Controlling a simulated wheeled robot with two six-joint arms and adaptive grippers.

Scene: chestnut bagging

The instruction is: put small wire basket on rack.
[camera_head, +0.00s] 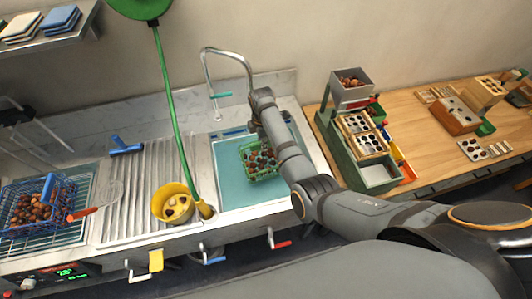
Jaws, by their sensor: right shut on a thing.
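A small green wire basket (258,172) full of chestnuts is over the right-hand sink basin. My right arm comes in from the lower right, and my right gripper (256,129) is above the basket at its far side. The gripper is shut on the basket; the arm partly hides the basket's right side and the exact grip. I cannot tell whether the basket touches the basin floor. A wire rack (75,228) lies at the far left, with a larger blue wire basket (47,226) of chestnuts on it. My left gripper is not in view.
A yellow pot (170,205) stands on the ribbed drainboard (138,190) between rack and basin. A green hose (168,88) hangs down beside it. A curved faucet (206,65) rises behind the basin. A blue-handled tool (126,147) lies on the drainboard. A wooden counter (440,165) is right.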

